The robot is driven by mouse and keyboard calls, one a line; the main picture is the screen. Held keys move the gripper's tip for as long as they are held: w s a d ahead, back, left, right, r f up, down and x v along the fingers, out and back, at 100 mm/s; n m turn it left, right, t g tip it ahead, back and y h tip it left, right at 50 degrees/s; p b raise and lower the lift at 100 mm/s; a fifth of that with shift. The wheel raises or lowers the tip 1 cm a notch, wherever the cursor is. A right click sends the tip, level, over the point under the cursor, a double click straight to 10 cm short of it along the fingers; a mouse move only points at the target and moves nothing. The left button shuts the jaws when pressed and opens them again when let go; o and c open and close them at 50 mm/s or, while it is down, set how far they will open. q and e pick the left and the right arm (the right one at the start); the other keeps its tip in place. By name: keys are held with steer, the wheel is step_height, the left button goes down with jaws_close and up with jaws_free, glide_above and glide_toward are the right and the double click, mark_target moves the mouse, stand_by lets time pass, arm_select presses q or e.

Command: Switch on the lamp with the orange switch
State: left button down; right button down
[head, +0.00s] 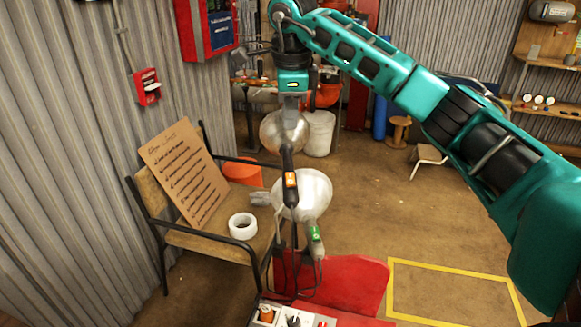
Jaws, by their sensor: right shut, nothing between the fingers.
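The orange switch (290,181) sits on a dark upright handle or cord piece in the middle of the head view. A round silvery lamp head (271,135) is above and behind it, and a second silvery lamp head (318,190) is beside and behind it. A green switch (315,234) on a similar piece is lower right. I cannot tell which lamp belongs to which switch, and neither looks clearly lit. My right gripper (289,122) points down above the orange switch, shut and empty, overlapping the upper lamp head in the picture. My left gripper is not in view.
A red surface (345,280) and a box with controls (293,319) are at the bottom. Open floor with a yellow outline (450,270) lies right.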

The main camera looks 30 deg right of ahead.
mark_target(290, 175)
steer(key=shift+d+r, duration=0.1)
steer(key=shift+d, duration=0.05)
steer(key=f, duration=0.4)
steer(key=w+f+b, duration=0.1)
steer(key=f, duration=0.3)
steer(key=w+d+f, duration=0.1)
steer(key=f, duration=0.4)
steer(key=shift+d+b, duration=0.1)
steer(key=shift+b, duration=0.2)
steer(key=shift+w+f, duration=0.1)
steer(key=shift+f, duration=0.35)
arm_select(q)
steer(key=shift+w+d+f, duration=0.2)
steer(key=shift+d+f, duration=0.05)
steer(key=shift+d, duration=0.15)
